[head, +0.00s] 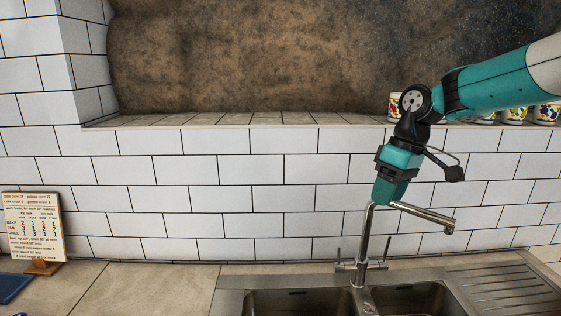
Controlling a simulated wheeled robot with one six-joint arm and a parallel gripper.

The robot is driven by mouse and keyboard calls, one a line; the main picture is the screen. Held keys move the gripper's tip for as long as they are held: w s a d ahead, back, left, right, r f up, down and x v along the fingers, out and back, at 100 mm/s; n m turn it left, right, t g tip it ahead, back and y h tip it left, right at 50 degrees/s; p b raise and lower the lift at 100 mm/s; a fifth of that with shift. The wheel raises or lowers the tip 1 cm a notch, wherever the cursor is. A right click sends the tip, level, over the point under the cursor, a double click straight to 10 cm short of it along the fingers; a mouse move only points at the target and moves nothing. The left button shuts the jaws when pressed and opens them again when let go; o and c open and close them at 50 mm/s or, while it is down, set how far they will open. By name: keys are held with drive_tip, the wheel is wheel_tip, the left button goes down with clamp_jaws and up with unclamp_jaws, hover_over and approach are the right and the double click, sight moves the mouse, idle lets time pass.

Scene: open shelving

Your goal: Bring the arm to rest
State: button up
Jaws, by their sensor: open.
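My arm, in teal and black, reaches in from the upper right of the head view. My gripper (387,193) hangs from its end, pointing down in front of the white tiled wall, close to the top of the tap in the picture. It is open, and no object shows in it. I cannot tell whether it touches the tap.
The metal tap (363,240) rises behind the sink (232,298). Patterned cups (515,115) stand on the tiled ledge (250,119), partly behind my arm. A recipe board (33,226) and a blue item (12,287) are at left. The counter (150,285) between is clear.

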drive_tip(key=s+a+f+b, duration=0.2)
drive_tip(key=s+f+b, duration=0.1)
drive_tip(key=s, duration=0.6)
drive_tip(key=s+a+f+m+b, duration=0.1)
drive_tip(key=s+a+f+b, duration=0.1)
drive_tip(key=s, duration=0.8)
drive_tip(key=s+a+f+y+b, duration=0.1)
drive_tip(key=s+a+f+b, duration=0.2)
drive_tip(key=s+f, duration=0.3)
drive_tip(key=s+b, duration=0.1)
drive_tip(key=s, duration=0.3)
drive_tip(key=shift+s+f+t, duration=0.2)
drive_tip(key=shift+s+t, duration=0.05)
drive_tip(key=shift+t, duration=0.15)
idle(0.6)
